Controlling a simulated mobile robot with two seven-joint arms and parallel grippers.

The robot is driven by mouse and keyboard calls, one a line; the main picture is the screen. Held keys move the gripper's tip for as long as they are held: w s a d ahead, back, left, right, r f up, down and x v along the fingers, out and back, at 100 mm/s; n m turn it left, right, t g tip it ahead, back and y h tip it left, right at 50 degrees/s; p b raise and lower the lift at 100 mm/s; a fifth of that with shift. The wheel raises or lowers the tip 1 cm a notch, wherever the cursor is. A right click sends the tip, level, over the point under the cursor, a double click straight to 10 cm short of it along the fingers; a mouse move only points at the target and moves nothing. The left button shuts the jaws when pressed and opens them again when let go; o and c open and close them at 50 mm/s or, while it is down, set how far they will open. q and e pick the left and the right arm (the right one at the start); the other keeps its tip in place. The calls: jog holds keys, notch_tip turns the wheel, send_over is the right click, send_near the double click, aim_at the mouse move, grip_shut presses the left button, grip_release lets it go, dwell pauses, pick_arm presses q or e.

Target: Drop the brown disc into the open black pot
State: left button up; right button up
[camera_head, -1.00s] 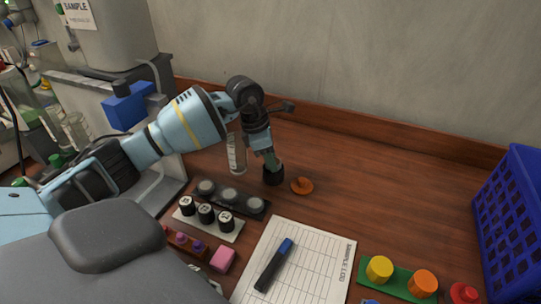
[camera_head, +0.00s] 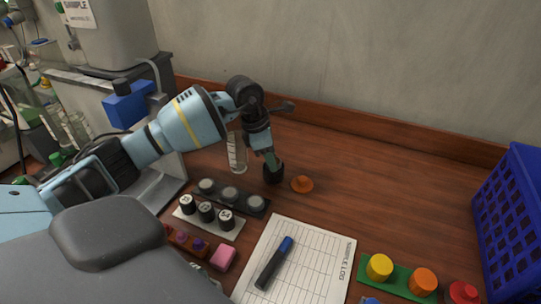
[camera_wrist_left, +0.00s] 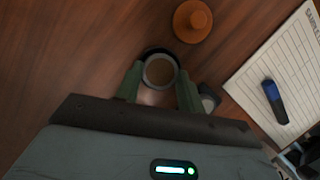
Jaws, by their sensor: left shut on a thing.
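The small black pot (camera_head: 274,174) stands open on the wooden bench. In the left wrist view its dark rim (camera_wrist_left: 150,52) shows behind a round brown-faced disc (camera_wrist_left: 160,71) with a greyish edge. My left gripper (camera_head: 269,155) points down at the pot's mouth. In the left wrist view its green fingers (camera_wrist_left: 160,85) are shut on the disc, one on each side, and the disc lines up with the pot's opening. How deep the disc sits is hidden in the head view. My right gripper is not in view.
An orange knobbed lid (camera_head: 302,184) lies right of the pot. A clear cylinder (camera_head: 237,153) stands left of it. A rack with grey-topped pieces (camera_head: 259,206), a log sheet (camera_head: 318,259) with a marker (camera_head: 273,264), and a blue basket (camera_head: 510,222) are nearby. The bench at back right is clear.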

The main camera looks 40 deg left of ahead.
pick_arm(q)
jog(key=o, duration=1.4)
jog(key=shift+r+p, duration=1.7)
jog(key=shift+r, duration=2.15)
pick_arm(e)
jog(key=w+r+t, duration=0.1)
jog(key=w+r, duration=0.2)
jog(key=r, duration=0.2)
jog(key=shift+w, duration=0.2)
pick_arm(q)
jog(key=shift+f, duration=0.1)
